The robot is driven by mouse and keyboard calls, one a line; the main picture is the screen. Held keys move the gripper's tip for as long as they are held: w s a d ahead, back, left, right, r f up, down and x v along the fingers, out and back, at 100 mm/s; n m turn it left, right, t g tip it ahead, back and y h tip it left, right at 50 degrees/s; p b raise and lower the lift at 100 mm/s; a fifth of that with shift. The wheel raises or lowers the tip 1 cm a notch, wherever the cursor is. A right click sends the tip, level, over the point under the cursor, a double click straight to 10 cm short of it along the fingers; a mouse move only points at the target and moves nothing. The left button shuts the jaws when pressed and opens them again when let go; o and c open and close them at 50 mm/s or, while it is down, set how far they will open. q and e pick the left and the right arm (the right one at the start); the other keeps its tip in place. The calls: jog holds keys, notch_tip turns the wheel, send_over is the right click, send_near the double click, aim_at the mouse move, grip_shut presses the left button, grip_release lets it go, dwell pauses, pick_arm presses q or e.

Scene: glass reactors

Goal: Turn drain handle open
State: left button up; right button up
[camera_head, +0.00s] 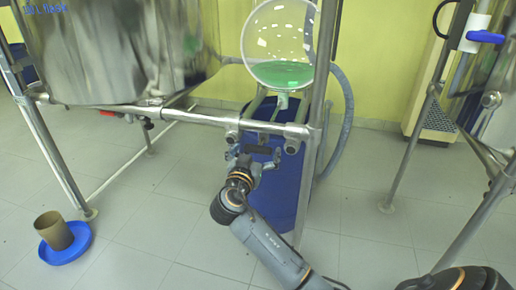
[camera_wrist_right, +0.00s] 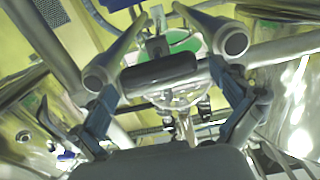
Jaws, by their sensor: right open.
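A dark bar-shaped handle (camera_head: 258,149), probably the drain handle, sits below the round glass flask (camera_head: 283,45) with green liquid. In the right wrist view the dark bar (camera_wrist_right: 160,68) lies crosswise between and just beyond my fingers. My right gripper (camera_head: 250,163) is open in front of and slightly below it in the head view. The wrist view shows its two blue-grey fingers (camera_wrist_right: 165,92) spread wide, one toward each end of the bar. I cannot tell whether they touch it. The valve behind the bar is mostly hidden. My left gripper is not in view.
Two tube ends (camera_head: 232,136) (camera_head: 291,146) of the metal frame flank the handle closely. A blue drum (camera_head: 280,195) stands behind my gripper. A steel vessel (camera_head: 120,50) hangs at left. A brown cup (camera_head: 53,230) stands on a blue dish (camera_head: 66,253) on the floor.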

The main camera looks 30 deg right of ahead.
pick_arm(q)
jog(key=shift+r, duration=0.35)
pick_arm(e)
jog(key=shift+w+d, duration=0.4)
jog(key=shift+d, duration=0.05)
